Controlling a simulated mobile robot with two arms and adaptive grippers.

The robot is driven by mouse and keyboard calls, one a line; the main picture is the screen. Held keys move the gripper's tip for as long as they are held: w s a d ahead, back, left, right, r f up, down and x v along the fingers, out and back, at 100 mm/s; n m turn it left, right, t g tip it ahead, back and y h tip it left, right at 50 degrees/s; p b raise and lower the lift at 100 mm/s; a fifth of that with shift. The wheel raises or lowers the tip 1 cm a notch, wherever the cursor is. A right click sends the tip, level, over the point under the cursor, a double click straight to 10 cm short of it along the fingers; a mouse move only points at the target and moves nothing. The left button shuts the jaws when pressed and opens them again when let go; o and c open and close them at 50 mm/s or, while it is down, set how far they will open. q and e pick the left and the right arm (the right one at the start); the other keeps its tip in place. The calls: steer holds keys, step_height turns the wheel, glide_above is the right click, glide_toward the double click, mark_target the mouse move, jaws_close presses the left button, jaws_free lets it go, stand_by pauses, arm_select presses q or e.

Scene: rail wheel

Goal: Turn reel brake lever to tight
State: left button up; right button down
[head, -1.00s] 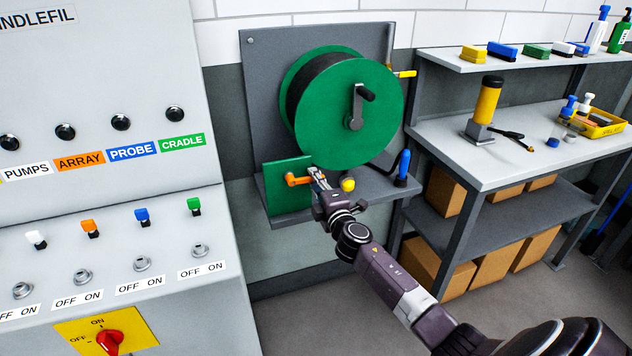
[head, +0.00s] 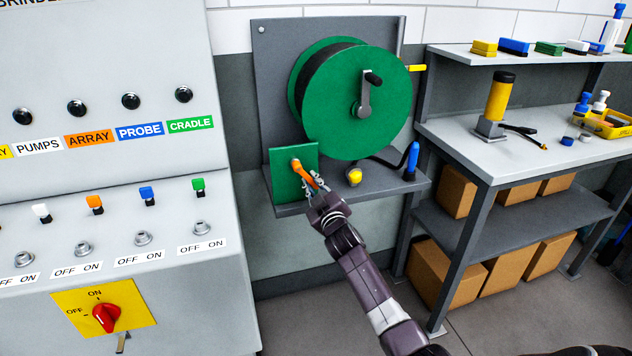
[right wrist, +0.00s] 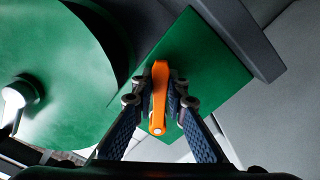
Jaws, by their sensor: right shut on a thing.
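The orange brake lever (head: 304,173) is mounted on a green plate (head: 284,185) below and left of the green reel (head: 352,112). In the head view it slants down to the right from its pivot. My right gripper (head: 316,188) is at the lever's lower free end. In the right wrist view the lever (right wrist: 160,98) lies between the two fingers of my right gripper (right wrist: 161,102), which are shut on it. No marking for tight can be read on the plate. My left gripper is out of view.
A grey shelf (head: 330,192) under the reel holds a yellow knob (head: 354,177) and a blue-handled tool (head: 411,158). A control cabinet (head: 190,275) stands close at left. A workbench (head: 470,150) with boxes beneath stands at right.

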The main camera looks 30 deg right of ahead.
steer(key=shift+w+a+f+m, duration=0.2)
steer(key=shift+a+m, duration=0.45)
steer(key=shift+m, duration=0.6)
steer(key=shift+w+a+f+m, duration=0.1)
steer(key=shift+a+f+m, duration=0.35)
steer(key=shift+m, duration=0.75)
steer(key=shift+w+a+f+m, duration=0.15)
steer(key=shift+a+m, duration=0.65)
steer(key=shift+m, duration=0.45)
steer(key=shift+a, duration=0.1)
steer(key=c, duration=1.9)
jaws_free()
steer(key=shift+r, duration=0.1)
steer(key=shift+s, duration=0.1)
glide_toward(295, 182)
steer(key=v, duration=0.5)
steer(key=shift+s+a+r, duration=0.1)
steer(key=shift+s+a, duration=0.05)
steer(key=shift+s, duration=0.1)
